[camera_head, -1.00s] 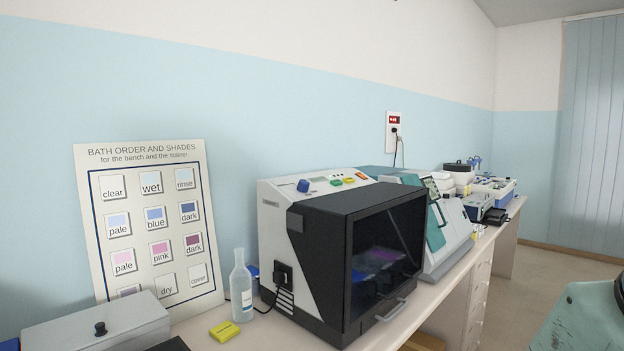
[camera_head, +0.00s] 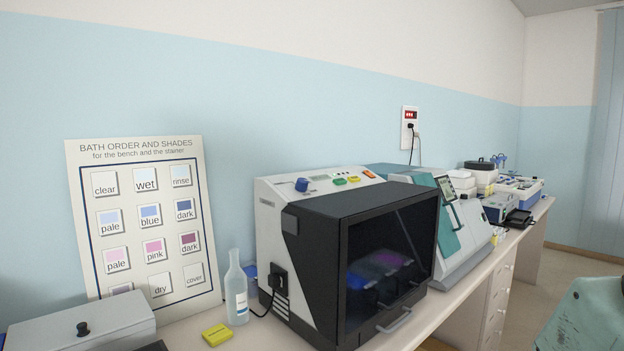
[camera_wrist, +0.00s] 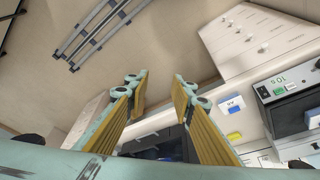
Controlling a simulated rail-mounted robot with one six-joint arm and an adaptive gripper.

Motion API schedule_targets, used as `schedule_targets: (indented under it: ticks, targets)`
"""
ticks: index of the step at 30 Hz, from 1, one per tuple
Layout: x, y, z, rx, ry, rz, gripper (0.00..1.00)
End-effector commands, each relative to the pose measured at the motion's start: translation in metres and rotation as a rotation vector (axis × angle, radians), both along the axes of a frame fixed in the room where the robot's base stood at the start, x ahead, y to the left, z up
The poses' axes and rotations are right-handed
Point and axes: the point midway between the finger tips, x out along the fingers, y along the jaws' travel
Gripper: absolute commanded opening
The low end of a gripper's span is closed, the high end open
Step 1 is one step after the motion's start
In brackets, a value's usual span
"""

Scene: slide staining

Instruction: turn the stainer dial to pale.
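The stainer (camera_head: 345,250) is a white and black machine with a dark window, standing on the bench in the head view. Its blue dial (camera_head: 301,184) sits on the sloped top panel, beside a small display and several coloured buttons. The dial's setting is too small to read. In the wrist view my gripper (camera_wrist: 158,85) is open, its two yellow-padded fingers wide apart with nothing between them. It is away from the dial, which I cannot make out in that view. The gripper is not in the head view.
A shade chart (camera_head: 148,220) leans on the wall at left. A clear bottle (camera_head: 237,292), a yellow block (camera_head: 216,335) and a grey box (camera_head: 80,328) stand left of the stainer. Another white and teal machine (camera_head: 465,240) stands close on its right.

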Motion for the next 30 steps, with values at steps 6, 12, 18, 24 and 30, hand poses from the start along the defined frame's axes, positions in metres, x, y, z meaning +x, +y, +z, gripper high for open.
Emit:
schedule_targets:
  ticks: [6, 12, 18, 24, 30]
  targets:
    - [0.0, 0.0, 0.0, 0.0, 0.0, 0.0, 0.28]
    - [0.006, 0.001, 0.007, 0.0, 0.0, 0.008, 0.34]
    - [0.026, 0.005, 0.029, 0.001, 0.002, 0.032, 0.34]
    - [0.063, 0.013, 0.065, 0.001, 0.006, 0.079, 0.34]
    - [0.106, 0.022, 0.103, 0.004, 0.008, 0.133, 0.34]
